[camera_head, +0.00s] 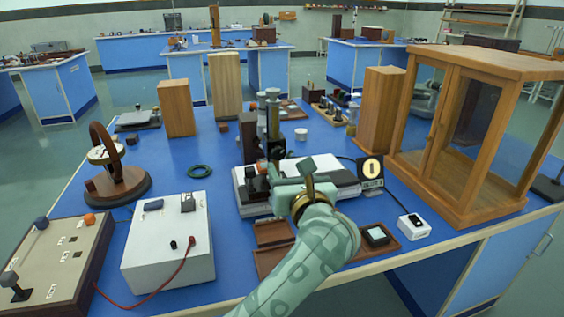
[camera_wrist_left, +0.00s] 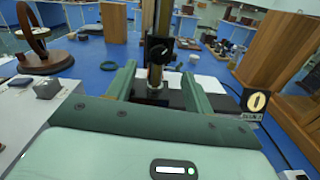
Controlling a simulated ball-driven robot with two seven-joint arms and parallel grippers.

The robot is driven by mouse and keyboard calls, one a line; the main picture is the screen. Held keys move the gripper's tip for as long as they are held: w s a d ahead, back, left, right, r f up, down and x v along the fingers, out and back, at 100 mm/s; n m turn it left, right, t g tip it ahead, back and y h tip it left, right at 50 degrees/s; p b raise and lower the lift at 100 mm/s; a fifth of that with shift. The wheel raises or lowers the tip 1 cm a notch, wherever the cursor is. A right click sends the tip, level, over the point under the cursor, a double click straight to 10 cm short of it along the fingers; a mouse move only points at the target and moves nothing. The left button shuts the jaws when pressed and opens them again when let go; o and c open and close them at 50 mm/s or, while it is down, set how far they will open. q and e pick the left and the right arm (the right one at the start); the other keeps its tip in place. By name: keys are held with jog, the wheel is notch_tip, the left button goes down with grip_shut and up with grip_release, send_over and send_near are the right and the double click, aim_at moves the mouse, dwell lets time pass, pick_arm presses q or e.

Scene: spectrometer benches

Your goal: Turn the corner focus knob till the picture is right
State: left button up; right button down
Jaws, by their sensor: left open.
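My left gripper (camera_head: 283,183) reaches in over the white base (camera_head: 340,178) of a bench instrument with a dark upright column (camera_head: 272,120). In the left wrist view its two green fingers (camera_wrist_left: 157,88) are apart. A short upright metal and dark knob-like post (camera_wrist_left: 156,72) stands between or just beyond them; contact cannot be told. I cannot tell for sure that this is the focus knob. A small black screen (camera_head: 371,170) at the right shows a pale yellow disc with a dark upright mark. It also shows in the left wrist view (camera_wrist_left: 256,101). My right gripper is out of view.
A glass-fronted wooden cabinet (camera_head: 468,130) stands at the right. A white box (camera_head: 168,243) with a red lead and a control panel (camera_head: 60,262) stand at the left. Brown trays (camera_head: 272,234) lie in front. Blue bench top is clear around the green ring (camera_head: 199,171).

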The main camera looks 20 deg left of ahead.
aim_at(279, 155)
pick_arm(q)
jog(key=b+x, duration=0.1)
jog(key=x, duration=0.4)
jog(key=shift+f, duration=0.2)
jog(key=shift+w+a+r+b, duration=0.15)
jog(key=shift+w+a+b, duration=0.2)
jog(key=shift+w, duration=0.2)
jog(key=c, duration=1)
